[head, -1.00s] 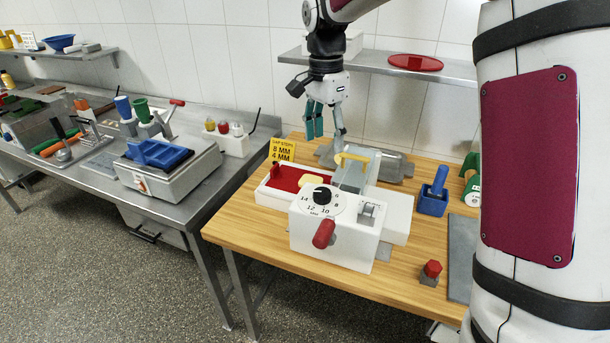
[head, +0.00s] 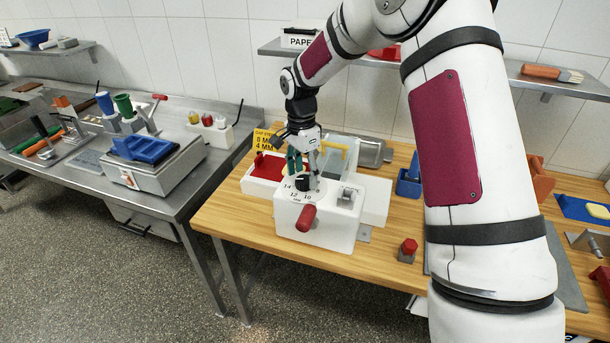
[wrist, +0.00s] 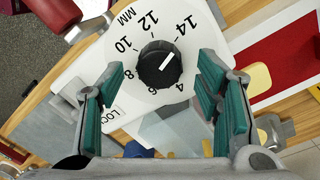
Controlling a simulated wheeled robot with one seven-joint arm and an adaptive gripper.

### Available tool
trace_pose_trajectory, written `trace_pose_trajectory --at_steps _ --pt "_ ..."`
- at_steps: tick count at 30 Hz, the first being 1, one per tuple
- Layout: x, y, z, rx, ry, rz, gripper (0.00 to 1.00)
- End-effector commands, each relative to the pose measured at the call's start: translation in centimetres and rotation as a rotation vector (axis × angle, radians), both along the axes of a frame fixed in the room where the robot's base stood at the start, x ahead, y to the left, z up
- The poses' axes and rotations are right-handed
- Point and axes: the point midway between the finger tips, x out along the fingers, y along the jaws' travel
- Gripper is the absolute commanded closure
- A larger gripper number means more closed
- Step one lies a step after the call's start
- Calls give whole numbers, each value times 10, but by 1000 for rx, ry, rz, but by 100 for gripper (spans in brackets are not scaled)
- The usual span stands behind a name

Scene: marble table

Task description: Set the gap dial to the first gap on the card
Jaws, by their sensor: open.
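The gap dial (wrist: 160,65) is a black round knob on a white face marked 4 to 14 MM. In the wrist view its white mark points toward the 14. The dial (head: 302,184) sits on top of a white machine (head: 330,232) in the head view. The yellow card (head: 264,141) behind the machine reads 8 MM above 4 MM. My gripper (wrist: 157,76) is open, with teal pads on either side of the knob and clear space between. In the head view my gripper (head: 303,163) points down just above the dial and partly hides its face.
A red handle (head: 306,217) sticks out of the machine's front, and a grey LOCK switch (head: 347,196) stands right of the dial. A red-floored tray (head: 249,184) is behind left. A red-topped block (head: 408,250) stands to the right on the wooden table.

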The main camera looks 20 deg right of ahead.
Motion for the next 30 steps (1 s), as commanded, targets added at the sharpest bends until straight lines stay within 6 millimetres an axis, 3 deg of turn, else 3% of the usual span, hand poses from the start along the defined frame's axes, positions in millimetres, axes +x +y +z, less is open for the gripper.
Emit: trace_pose_trajectory --at_steps 5,13,14,20,30 --pt "-1 0 -11 1 1 0 41" --pt "-1 0 -12 0 0 0 41" --pt "-1 0 -12 0 0 0 44" --pt "-1 0 -12 0 0 0 89" --pt "0 0 -12 1 -1 29 90"
